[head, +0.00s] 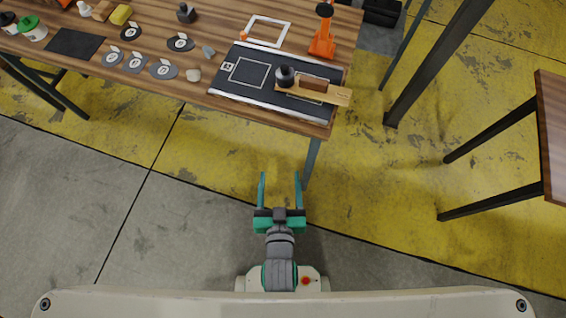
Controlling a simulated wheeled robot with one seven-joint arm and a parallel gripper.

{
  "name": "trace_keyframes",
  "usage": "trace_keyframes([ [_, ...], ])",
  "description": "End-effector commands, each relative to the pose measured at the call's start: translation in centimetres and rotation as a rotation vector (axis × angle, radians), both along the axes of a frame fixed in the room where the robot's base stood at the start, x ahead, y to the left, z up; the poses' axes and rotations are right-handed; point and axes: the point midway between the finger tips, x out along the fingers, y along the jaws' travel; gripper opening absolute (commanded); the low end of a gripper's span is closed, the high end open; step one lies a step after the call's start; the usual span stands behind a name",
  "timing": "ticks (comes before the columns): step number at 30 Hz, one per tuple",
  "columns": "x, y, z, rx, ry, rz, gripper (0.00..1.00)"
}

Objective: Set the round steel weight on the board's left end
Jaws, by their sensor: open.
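A light wooden board (338,95) lies on a black mat (240,92) near the right end of the workbench. Its right end reaches out past the bench edge. A dark round weight (285,76) stands upright at the board's left end and appears to rest on it. A brown block (313,84) lies on the board to the right of the weight. My gripper (280,187) is open and empty, with its teal fingers spread. It is in front of the bench, over the floor, well apart from the board and weight.
The wooden bench (200,85) holds several grey discs (180,42), a white square frame (267,31), an orange tool (323,40) and a small dark knobbed object (186,12). Another table (552,130) stands at the right. The floor around my gripper is clear.

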Motion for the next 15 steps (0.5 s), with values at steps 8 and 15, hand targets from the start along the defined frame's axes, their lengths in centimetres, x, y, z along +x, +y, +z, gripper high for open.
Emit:
trace_keyframes([
  [8,-8.9,-0.5,1.4,0.003,-0.027,-0.004,0.66],
  [15,-12.8,-0.9,3.3,0.005,-0.053,-0.012,0.66],
])
